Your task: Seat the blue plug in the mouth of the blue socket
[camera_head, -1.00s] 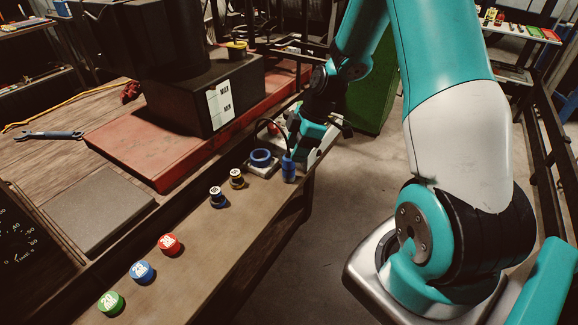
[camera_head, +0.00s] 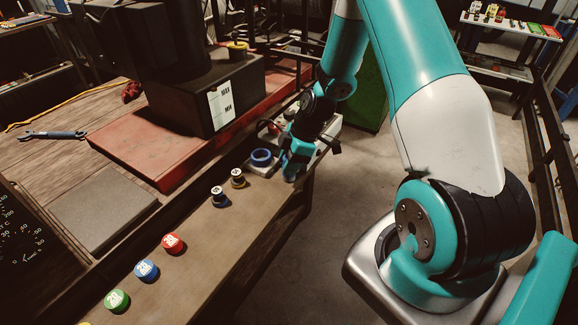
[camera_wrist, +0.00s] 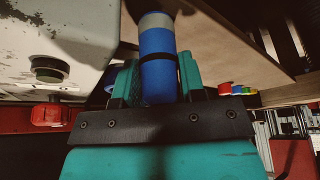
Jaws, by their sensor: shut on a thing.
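The blue plug (camera_wrist: 158,62) is upright between the teal fingers of my gripper (camera_wrist: 157,80) in the wrist view, with a grey end and a dark band. In the head view my gripper (camera_head: 295,163) hides nearly all of the plug. The blue socket (camera_head: 261,158) is a round ring with a dark open mouth on a pale block at the bench edge. My gripper is just right of the socket, apart from its mouth. A sliver of blue beside the left finger in the wrist view may be the socket.
Two small dark-and-pale fittings (camera_head: 219,197) stand nearer on the bench, then red (camera_head: 173,243), blue (camera_head: 146,270) and green (camera_head: 116,301) caps. A black machine on a red base (camera_head: 150,150) stands behind. A pale housing (camera_head: 328,135) lies beyond my gripper. Open floor lies right of the bench.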

